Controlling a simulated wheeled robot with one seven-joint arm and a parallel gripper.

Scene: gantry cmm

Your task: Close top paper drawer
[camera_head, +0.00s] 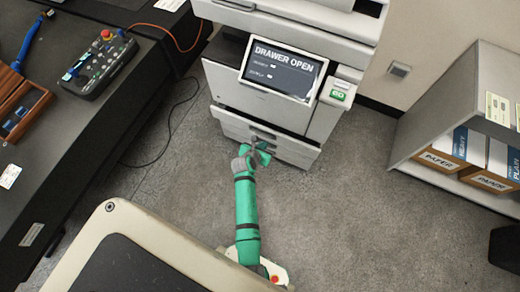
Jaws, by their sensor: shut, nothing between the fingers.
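The white printer (333,53) stands at the top centre, and its screen (283,74) reads "DRAWER OPEN". A large upper front (228,88) stands out from the body, with a dark opening above it at the left. A lower drawer front (234,124) shows beneath it, with a dark gap between the two. Which front belongs to the top paper drawer is not certain from this view. My gripper (263,150) is shut and empty, close in front of the lower front's grey handle (264,136). Whether it touches is unclear.
A dark workbench (95,150) with a control box (97,65) and a wooden case (20,108) runs along the left. A grey shelf (437,95) with paper boxes (438,161) stands at the right. A cable lies on the floor left of the printer. The carpet (340,215) between is clear.

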